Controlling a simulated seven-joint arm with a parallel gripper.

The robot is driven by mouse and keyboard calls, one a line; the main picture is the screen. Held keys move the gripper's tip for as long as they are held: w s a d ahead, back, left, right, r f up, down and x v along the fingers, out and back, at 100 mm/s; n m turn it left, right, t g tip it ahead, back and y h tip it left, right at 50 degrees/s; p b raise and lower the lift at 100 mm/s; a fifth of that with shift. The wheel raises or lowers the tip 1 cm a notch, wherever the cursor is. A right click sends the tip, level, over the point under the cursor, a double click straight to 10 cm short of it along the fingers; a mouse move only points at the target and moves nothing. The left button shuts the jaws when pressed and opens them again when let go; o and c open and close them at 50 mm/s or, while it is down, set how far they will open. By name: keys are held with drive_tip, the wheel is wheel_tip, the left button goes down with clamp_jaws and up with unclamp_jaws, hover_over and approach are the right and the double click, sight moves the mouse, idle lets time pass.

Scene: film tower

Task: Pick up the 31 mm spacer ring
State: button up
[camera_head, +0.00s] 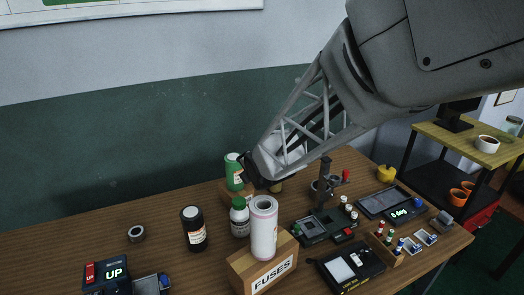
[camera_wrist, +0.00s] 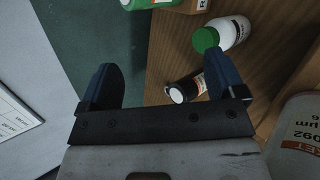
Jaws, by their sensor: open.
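A small grey ring (camera_head: 137,233) with a dark hole lies on the left part of the table in the head view. It looks like a spacer ring, but I cannot read a size on it. I do not see it in the wrist view. My gripper (camera_head: 262,178) is above the back middle of the table, well to the right of the ring. In the wrist view my gripper (camera_wrist: 162,80) has its two blue fingers spread wide with nothing between them.
A green can (camera_head: 233,172) is behind. A device reading UP (camera_head: 108,275) is front left. Table around the ring is clear.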

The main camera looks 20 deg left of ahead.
drive_tip(key=s+a+f+n+g+y, duration=0.15)
drive_tip(key=s+a+f+n, duration=0.3)
drive_tip(key=a, duration=0.45)
drive_tip(key=s+a+f+n+y, duration=0.25)
drive_tip(key=a+n, duration=0.25)
drive_tip(key=a, duration=0.5)
drive_tip(key=s+a+f+n+g+y, duration=0.15)
drive_tip(key=s+a+f+n, duration=0.3)
drive_tip(key=a, duration=0.45)
drive_tip(key=s+a+f+n+y, duration=0.1)
drive_tip(key=s+a+f+n, duration=0.2)
drive_tip(key=a+f+n, duration=0.1)
drive_tip(key=n+g, duration=0.2)
drive_tip(key=n, duration=0.1)
approach(134, 231)
drive_tip(key=shift+d+r, duration=0.15)
drive_tip(key=shift+d, duration=0.25)
drive_tip(key=shift+a, duration=0.15)
drive_tip(key=shift+x, duration=1.15)
drive_tip(key=shift+x, duration=2.6)
